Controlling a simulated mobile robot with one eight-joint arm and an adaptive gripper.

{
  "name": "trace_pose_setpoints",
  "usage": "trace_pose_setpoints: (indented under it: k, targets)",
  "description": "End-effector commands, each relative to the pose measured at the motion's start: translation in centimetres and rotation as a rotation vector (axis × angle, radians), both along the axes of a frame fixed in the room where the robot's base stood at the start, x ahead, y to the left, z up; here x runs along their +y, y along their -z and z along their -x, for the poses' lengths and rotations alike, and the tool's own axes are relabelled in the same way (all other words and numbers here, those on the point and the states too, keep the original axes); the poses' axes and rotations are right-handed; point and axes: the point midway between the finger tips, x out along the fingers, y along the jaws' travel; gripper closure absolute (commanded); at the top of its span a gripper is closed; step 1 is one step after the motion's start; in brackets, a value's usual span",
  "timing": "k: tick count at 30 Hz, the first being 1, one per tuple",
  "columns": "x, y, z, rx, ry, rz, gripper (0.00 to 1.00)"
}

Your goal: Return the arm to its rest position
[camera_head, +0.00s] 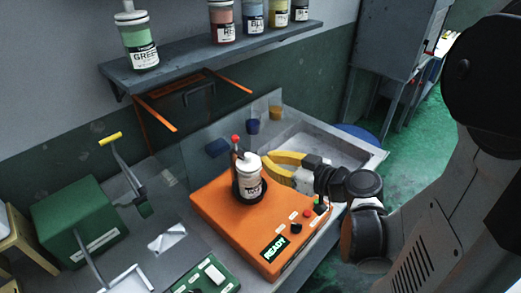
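My arm reaches in from the right. My gripper (268,164), with yellow fingers, is at the right side of a white-capped bottle (249,180). The fingers look spread, with a gap between them. I cannot tell whether their tips touch the bottle. The bottle stands upright in a dark round holder on an orange machine (221,206). The machine's front has a lit READY sign (273,249) and several knobs. The bottle's label is too small to read.
A shelf (190,59) above holds a green bottle (138,42) and several other coloured bottles. A red-tipped lever (235,140) stands beside the bottle. A sink (318,144) lies behind my gripper. A green box (82,225) is at left. Green floor is open at right.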

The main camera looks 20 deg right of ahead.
Motion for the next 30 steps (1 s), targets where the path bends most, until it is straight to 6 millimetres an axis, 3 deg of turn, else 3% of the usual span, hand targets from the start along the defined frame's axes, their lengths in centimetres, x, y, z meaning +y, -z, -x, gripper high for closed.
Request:
trace_pose_setpoints:
  k: [6, 11, 15, 18, 24, 30]
  targets:
    - [0.2, 0.1, 0.0, 0.011, -0.003, -0.002, 1.00]
    - [2.6, 1.4, 0.5, 0.156, -0.018, -0.015, 1.00]
    - [5.6, 3.1, 2.5, 0.388, 0.012, -0.007, 1.00]
    - [6.8, 3.6, 4.6, 0.530, 0.080, 0.024, 1.00]
    - [6.7, 2.7, 8.7, 0.661, 0.255, 0.099, 1.00]
    - [5.8, 1.5, 10.7, 0.671, 0.360, 0.132, 1.00]
